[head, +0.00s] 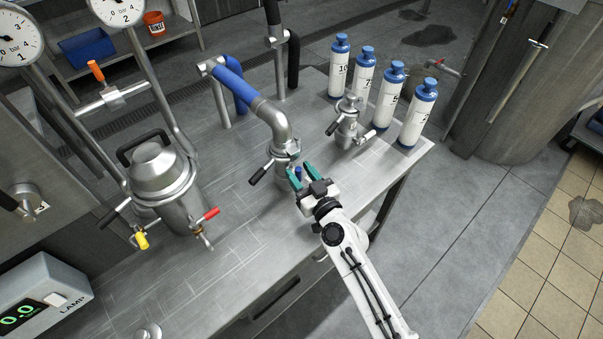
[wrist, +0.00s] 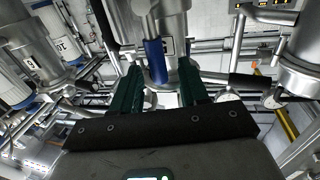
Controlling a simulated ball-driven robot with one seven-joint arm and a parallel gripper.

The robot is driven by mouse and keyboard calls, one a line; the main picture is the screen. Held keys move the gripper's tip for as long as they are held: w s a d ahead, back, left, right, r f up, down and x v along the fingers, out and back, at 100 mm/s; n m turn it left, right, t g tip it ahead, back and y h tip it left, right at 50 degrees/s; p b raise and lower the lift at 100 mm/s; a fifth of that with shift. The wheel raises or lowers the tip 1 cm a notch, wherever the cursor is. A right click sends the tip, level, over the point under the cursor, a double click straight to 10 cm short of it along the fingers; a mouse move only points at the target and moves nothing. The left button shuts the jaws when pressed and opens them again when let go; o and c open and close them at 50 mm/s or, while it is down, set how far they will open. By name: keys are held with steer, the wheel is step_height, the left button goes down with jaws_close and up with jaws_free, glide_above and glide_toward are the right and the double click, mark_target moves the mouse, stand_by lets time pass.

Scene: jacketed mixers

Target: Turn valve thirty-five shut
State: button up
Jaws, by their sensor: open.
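My gripper (head: 299,175) has teal fingers and is open at the steel pipe fitting (head: 284,150) in the middle of the bench. A short blue valve handle (head: 298,171) lies between the fingers. In the wrist view the blue handle (wrist: 155,62) stands between the two open fingers (wrist: 159,78), with a gap on each side. A small label plate (wrist: 168,46) is beside it on the steel body, but I cannot read its number. I cannot tell from the label whether this is valve thirty-five.
A black lever (head: 260,174) sticks out left of the fitting. A smaller steel fitting (head: 347,122) stands to the right, before several blue-capped bottles (head: 337,68). The jacketed mixer (head: 165,182) with red (head: 212,213) and yellow (head: 142,240) handles is at left. The front bench top is mostly clear.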

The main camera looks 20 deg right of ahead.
steer(key=shift+c, duration=0.2)
jaws_close()
